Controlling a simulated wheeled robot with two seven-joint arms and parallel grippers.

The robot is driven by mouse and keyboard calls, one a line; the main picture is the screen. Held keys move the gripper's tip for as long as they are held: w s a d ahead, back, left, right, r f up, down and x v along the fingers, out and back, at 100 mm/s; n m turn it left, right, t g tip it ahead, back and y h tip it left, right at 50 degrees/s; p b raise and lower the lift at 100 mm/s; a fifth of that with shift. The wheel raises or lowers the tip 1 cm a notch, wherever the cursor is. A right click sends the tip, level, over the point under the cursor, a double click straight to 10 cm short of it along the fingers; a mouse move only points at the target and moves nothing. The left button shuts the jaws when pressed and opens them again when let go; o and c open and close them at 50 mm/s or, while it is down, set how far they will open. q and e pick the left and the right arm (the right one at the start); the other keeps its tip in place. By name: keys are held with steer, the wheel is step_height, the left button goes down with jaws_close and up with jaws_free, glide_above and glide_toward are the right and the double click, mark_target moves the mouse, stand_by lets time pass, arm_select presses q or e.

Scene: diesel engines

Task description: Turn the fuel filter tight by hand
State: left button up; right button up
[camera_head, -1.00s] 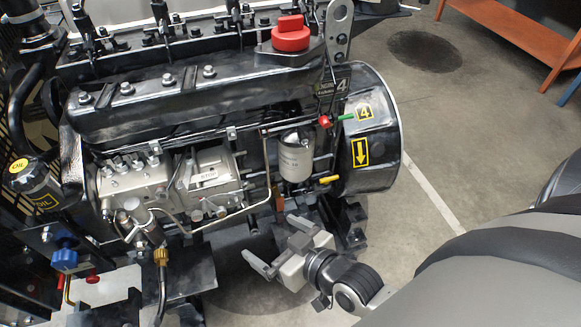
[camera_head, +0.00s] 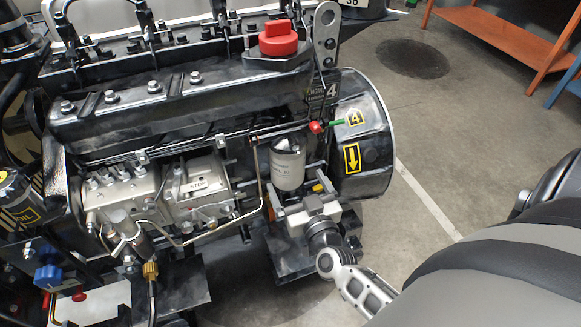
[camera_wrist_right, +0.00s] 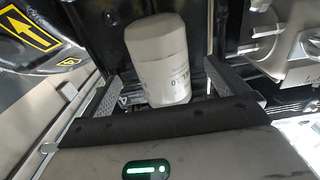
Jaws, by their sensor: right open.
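The fuel filter (camera_head: 288,168) is a pale grey-white cylinder hanging upright on the side of the black engine, left of the round flywheel housing. In the right wrist view the filter (camera_wrist_right: 158,62) shows between the two spread fingers, and I see a gap on each side of it. My right gripper (camera_head: 299,190) is open, just below and in front of the filter in the head view. It also shows in the right wrist view (camera_wrist_right: 172,85). Whether a finger touches the filter cannot be told. My left gripper is not in view.
The silver injection pump (camera_head: 150,195) with its pipes sits left of the filter. The flywheel housing (camera_head: 362,140) with yellow labels is close on the right. A red and green lever (camera_head: 320,127) sits above right. Grey floor lies open to the right, with an orange bench (camera_head: 500,40) behind.

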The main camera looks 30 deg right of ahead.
mark_target(289, 168)
steer(key=x, duration=0.2)
steer(key=shift+w+d+b, duration=0.1)
steer(key=shift+w+b, duration=0.3)
steer(key=shift+b+x, duration=0.4)
steer(key=shift+x, duration=1.15)
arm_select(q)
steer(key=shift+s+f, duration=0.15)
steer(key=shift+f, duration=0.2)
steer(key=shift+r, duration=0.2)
arm_select(e)
steer(key=shift+w, duration=0.15)
steer(key=c, duration=1.4)
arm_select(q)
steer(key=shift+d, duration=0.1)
arm_select(e)
steer(key=shift+r, duration=0.15)
steer(key=shift+c, duration=0.6)
